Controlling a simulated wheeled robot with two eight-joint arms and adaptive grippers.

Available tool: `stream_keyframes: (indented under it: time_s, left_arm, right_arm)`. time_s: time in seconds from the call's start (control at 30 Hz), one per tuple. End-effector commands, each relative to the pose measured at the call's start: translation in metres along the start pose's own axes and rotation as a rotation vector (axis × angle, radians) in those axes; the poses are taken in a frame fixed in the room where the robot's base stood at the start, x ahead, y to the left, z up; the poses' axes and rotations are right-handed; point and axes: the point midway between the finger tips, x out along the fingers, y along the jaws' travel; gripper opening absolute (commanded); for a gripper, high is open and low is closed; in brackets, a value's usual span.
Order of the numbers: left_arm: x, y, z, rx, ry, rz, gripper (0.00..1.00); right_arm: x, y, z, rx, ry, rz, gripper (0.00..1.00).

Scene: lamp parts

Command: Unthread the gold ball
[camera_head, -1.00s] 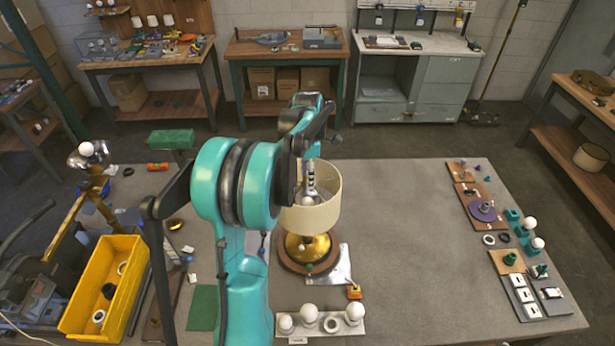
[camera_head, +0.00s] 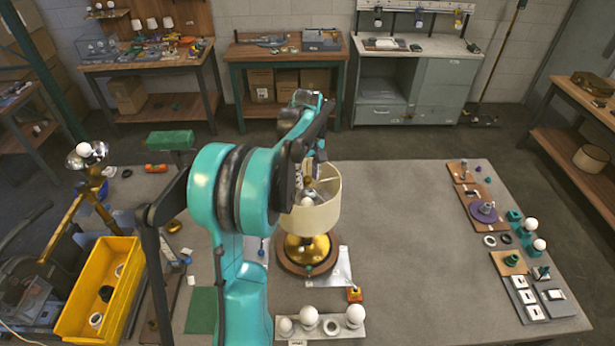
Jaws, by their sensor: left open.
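A table lamp stands in the middle of the workbench, with a cream shade (camera_head: 318,217), a gold dome body (camera_head: 308,249) and a round wooden base (camera_head: 288,264). My left arm reaches over the lamp from the left. Its open left gripper (camera_head: 312,171) points down at the top opening of the shade. The arm hides part of the shade's left side. A white bulb (camera_head: 309,200) shows inside the shade. I cannot clearly make out the gold ball near the fingers. My right gripper is not in view.
A white tray (camera_head: 341,332) with white bulbs sits in front of the lamp. A yellow bin (camera_head: 122,305) stands at the left. Small boards, bulbs and parts line the right edge. The bench (camera_head: 420,230) right of the lamp is clear.

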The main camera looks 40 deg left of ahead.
Motion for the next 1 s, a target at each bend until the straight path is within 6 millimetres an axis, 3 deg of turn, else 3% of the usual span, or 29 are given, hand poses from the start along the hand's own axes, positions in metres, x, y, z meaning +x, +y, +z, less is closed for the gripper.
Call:
stream_keyframes:
  time_s: [0.1, 0.37, 0.67, 0.93, 0.97, 1.0]
  left_arm:
    - [0.0005, -0.0001, 0.0003, 0.164, 0.000, 0.000, 0.40]
    - [0.0002, -0.0003, 0.0005, 0.354, 0.000, 0.000, 0.40]
    - [0.0002, -0.0009, 0.0006, 0.802, 0.000, 0.000, 0.40]
    - [-0.0001, -0.0009, 0.0006, 0.859, 0.000, 0.000, 0.40]
    - [-0.0001, -0.0009, 0.0006, 0.859, 0.000, 0.000, 0.38]
    - [-0.0001, -0.0009, 0.0007, 0.858, 0.000, 0.000, 0.27]
  right_arm:
    - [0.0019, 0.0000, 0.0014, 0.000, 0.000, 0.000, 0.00]
    - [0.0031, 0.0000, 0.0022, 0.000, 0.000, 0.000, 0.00]
    - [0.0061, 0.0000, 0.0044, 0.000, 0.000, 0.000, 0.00]
    - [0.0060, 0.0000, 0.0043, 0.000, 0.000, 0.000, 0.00]
    - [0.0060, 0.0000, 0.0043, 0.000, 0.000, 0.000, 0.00]
    - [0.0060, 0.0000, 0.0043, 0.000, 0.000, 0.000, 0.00]
